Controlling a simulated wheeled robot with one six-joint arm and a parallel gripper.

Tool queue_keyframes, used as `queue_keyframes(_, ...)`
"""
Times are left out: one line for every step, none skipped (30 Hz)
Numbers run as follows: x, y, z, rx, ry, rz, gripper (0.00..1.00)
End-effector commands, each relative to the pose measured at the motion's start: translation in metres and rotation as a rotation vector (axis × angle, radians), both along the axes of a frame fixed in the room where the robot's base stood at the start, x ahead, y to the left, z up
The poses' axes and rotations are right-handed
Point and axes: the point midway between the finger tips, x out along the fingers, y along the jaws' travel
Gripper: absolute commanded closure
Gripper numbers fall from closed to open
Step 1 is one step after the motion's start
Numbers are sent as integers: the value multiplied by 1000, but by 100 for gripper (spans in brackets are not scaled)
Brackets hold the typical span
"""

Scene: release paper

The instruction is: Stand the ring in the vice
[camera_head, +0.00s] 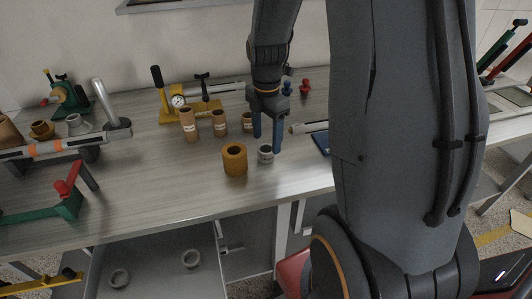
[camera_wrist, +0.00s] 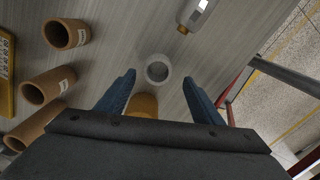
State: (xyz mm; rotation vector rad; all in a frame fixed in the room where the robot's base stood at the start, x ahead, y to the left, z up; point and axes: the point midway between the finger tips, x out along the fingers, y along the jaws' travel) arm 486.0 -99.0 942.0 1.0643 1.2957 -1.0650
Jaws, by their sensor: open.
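A small grey ring (camera_head: 265,153) sits on the bench with its hole facing up. It also shows in the wrist view (camera_wrist: 157,69), just beyond and between my fingertips. My gripper (camera_head: 268,144) points down over the bench, open and empty, its blue fingers spread near the ring. I cannot tell whether they touch it. A wider ochre hollow cylinder (camera_head: 234,160) stands just left of the ring; part of it shows between my fingers in the wrist view (camera_wrist: 142,104). Which object is the vice is unclear: a green device (camera_head: 66,96) stands back left, and a green clamp-like tool with a red knob (camera_head: 68,203) front left.
Several brown tubes (camera_head: 189,125) stand behind the ring, near a yellow dial stand (camera_head: 203,107). A long grey bar tool (camera_head: 52,149) lies at left. The bench between the ochre cylinder and the front-left tool is clear.

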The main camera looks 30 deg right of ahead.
Motion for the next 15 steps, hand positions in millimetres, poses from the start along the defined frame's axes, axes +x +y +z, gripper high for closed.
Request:
queue_keyframes(0,0,-3,1,1,0,39)
queue_keyframes(0,0,-5,1,1,0,39)
queue_keyframes(0,0,-8,1,2,-1,39)
queue_keyframes(1,0,-11,0,3,-1,39)
queue_keyframes(1,0,-14,0,3,-1,39)
queue_keyframes(2,-1,-19,0,3,-1,39)
queue_keyframes(2,-1,-22,1,4,-1,39)
queue_keyframes(3,-1,-26,0,3,-1,39)
queue_keyframes(3,-1,-31,1,4,-1,39)
queue_keyframes(3,-1,-34,1,4,-1,39)
queue_keyframes(4,-1,-38,0,3,-1,39)
queue_keyframes(4,-1,-43,0,3,-1,39)
queue_keyframes(4,-1,-45,0,3,-1,39)
queue_keyframes(4,-1,-47,1,1,-1,39)
queue_keyframes(4,-1,-50,0,1,-1,39)
